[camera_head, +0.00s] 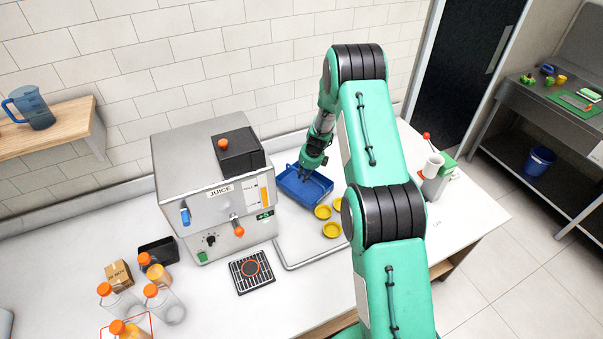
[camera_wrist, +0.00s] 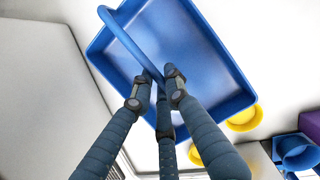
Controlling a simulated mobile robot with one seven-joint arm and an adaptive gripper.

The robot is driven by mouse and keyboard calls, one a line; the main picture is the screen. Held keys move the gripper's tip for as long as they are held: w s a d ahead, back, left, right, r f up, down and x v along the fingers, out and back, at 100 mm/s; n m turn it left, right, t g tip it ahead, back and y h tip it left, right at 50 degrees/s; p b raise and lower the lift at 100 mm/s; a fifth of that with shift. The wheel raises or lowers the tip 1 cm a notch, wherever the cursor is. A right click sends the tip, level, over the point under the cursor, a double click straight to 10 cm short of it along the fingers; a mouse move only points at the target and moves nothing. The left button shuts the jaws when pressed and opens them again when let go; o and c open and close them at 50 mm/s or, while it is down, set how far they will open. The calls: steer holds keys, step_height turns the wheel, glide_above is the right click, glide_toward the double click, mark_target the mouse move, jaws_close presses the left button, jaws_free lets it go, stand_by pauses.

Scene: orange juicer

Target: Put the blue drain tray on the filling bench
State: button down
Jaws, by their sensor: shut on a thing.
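The blue drain tray (camera_head: 318,190) is a shallow rectangular tray with a raised handle, to the right of the steel juice machine (camera_head: 215,190). My gripper (camera_head: 308,175) points down over it. In the wrist view my gripper (camera_wrist: 157,88) is shut on the handle of the blue tray (camera_wrist: 195,45), with fingers either side of the bar. The tray looks empty. I cannot tell whether it touches the white worktop (camera_head: 80,235) under it. A steel bench (camera_head: 515,100) stands at the far right; I cannot tell which surface is the filling bench.
Yellow round pieces (camera_head: 332,229) lie just in front of the tray. A lever press (camera_head: 436,165) stands right of my arm. Bottles (camera_head: 165,305) with orange caps and a black grate (camera_head: 252,271) are at front left. A blue bucket (camera_head: 540,160) is under the steel bench.

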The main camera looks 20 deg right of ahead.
steer(key=shift+w+d+f+p, duration=0.1)
steer(key=shift+w+d, duration=0.15)
steer(key=shift+w, duration=0.7)
steer(key=shift+w+d+f+p, duration=0.1)
steer(key=shift+w+d, duration=0.1)
steer(key=shift+w, duration=0.75)
steer(key=shift+w+d+f+p, duration=0.1)
steer(key=shift+w+d, duration=0.15)
steer(key=shift+w, duration=0.7)
steer(key=shift+f, duration=1.7)
steer(key=shift+f, duration=0.1)
steer(key=c, duration=1.7)
jaws_free()
steer(key=shift+v, duration=6.15)
